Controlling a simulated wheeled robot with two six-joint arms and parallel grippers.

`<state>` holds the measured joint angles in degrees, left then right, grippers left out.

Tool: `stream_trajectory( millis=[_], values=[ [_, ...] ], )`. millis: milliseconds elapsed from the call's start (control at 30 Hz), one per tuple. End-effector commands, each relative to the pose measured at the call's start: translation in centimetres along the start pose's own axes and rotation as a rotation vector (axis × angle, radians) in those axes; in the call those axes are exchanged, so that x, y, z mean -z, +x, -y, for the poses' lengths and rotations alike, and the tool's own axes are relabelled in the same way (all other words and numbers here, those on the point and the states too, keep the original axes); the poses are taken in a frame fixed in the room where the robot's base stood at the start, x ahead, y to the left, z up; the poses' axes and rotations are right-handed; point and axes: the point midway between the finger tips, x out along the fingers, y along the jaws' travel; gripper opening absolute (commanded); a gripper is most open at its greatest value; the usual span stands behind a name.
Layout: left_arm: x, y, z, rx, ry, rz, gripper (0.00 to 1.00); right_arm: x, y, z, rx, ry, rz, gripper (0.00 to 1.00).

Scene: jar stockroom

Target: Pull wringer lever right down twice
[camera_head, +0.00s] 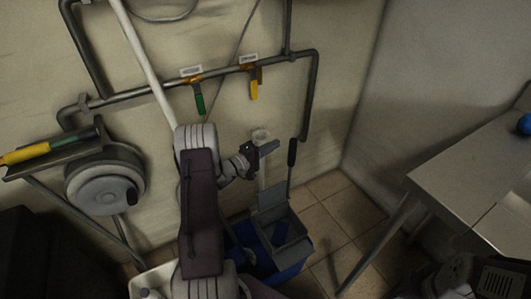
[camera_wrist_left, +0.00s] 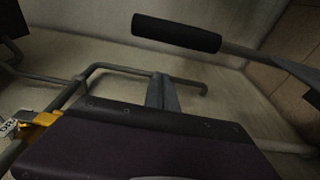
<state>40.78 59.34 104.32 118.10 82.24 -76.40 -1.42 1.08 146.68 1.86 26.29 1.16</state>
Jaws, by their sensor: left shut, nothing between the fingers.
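The wringer lever stands upright, with its black grip (camera_head: 292,152) at the top and a thin shaft running down to the grey wringer (camera_head: 272,200) on the blue mop bucket (camera_head: 290,262). My left gripper (camera_head: 272,148) is shut and empty, a little left of the grip in the head view and apart from it. In the left wrist view the black grip (camera_wrist_left: 176,33) lies beyond the shut fingers (camera_wrist_left: 163,93), with the shaft running off to the right. The lower part of the bucket is partly hidden by my left arm.
Wall pipes carry a green-handled valve (camera_head: 199,103) and a yellow-handled valve (camera_head: 254,90). A round grey drum (camera_head: 95,185) is at the left. A metal table (camera_head: 460,160) with a blue ball stands at the right. Tiled floor lies free between bucket and table.

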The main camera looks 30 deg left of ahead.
Motion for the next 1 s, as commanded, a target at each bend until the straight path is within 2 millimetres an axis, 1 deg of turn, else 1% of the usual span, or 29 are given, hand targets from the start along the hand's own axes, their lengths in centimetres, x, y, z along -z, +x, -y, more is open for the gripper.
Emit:
stream_trajectory(
  millis=[33, 167, 200, 300, 433, 567, 867, 1000],
  values=[
    [-0.2, 1.2, 0.2, -0.003, 0.003, 0.005, 0.00, -0.1, 0.5, 0.0, 0.000, 0.000, 0.000, 0.46],
    [-0.1, 3.9, 0.2, -0.002, 0.002, 0.003, 0.00, -0.1, 1.1, 0.0, 0.000, 0.000, 0.000, 0.46],
    [-1.0, 3.3, 0.1, 0.001, -0.003, 0.002, 0.00, -0.1, 1.1, 0.0, 0.000, 0.000, 0.000, 0.46],
    [-2.4, 2.7, 0.1, 0.001, -0.003, 0.000, 0.00, -0.1, 1.2, 0.0, 0.000, 0.000, 0.000, 0.46],
    [-3.4, 2.3, 0.0, 0.000, -0.002, 0.000, 0.00, -0.1, 1.4, 0.0, 0.000, 0.000, 0.000, 0.46],
    [-3.8, 2.1, 0.0, 0.000, 0.000, -0.001, 0.00, -0.1, 1.4, 0.0, 0.000, 0.000, 0.000, 0.46],
    [-3.8, 2.2, 0.0, -0.001, 0.002, -0.001, 0.00, -0.1, 1.5, 0.0, 0.000, 0.000, 0.000, 0.46],
    [-3.7, 2.7, 0.2, -0.006, 0.024, 0.000, 0.00, -0.2, 2.2, 0.0, 0.000, 0.000, 0.000, 0.46]
  ],
)
